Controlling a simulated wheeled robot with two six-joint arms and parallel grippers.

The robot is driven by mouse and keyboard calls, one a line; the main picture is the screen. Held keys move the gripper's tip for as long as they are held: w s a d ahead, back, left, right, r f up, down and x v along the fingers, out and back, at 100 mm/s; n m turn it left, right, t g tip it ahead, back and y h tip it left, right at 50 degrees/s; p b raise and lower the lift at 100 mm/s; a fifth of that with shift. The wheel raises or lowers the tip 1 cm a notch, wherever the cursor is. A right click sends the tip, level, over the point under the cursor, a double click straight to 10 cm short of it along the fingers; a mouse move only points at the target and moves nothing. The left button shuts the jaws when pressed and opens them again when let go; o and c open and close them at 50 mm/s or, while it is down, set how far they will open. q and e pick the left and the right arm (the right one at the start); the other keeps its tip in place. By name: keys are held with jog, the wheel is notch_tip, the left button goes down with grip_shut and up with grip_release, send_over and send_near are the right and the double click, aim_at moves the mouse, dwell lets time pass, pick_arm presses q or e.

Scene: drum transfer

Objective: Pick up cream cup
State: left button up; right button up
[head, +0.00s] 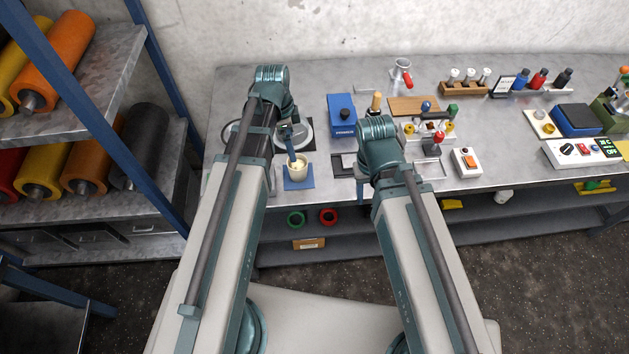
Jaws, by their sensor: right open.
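The cream cup (297,173) stands on a small blue mat (299,184) near the front edge of the workbench, between my two arms.
A grey round plate (304,133) lies behind the cup. A blue box (342,114) and a wooden board (413,106) stand farther back. A white switch box (466,162) is to the right. A shelf with coloured rolls (65,47) stands at left.

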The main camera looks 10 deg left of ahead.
pick_arm(q)
jog(key=b, duration=0.9)
send_near(298, 167)
jog(key=shift+s+d+f+m, duration=0.2)
jog(key=shift+s+d+f, duration=0.1)
jog(key=shift+s+f, duration=0.25)
jog(key=shift+s+d+f+m, duration=0.2)
jog(key=shift+s+d+f, duration=0.1)
jog(key=shift+s+f, duration=0.2)
pick_arm(e)
notch_tip(298, 167, down, 8)
jog(key=shift+s+d+f, duration=0.25)
jog(key=shift+d, duration=0.05)
jog(key=shift+f, duration=0.1)
pick_arm(q)
notch_tip(298, 167, down, 5)
jog(key=b, duration=0.5)
jog(key=shift+w+d+f, duration=0.15)
pick_arm(e)
notch_tip(298, 167, down, 5)
pick_arm(q)
jog(key=c, duration=1.5)
jog(key=shift+r+p, duration=0.25)
jog(key=shift+p, duration=0.05)
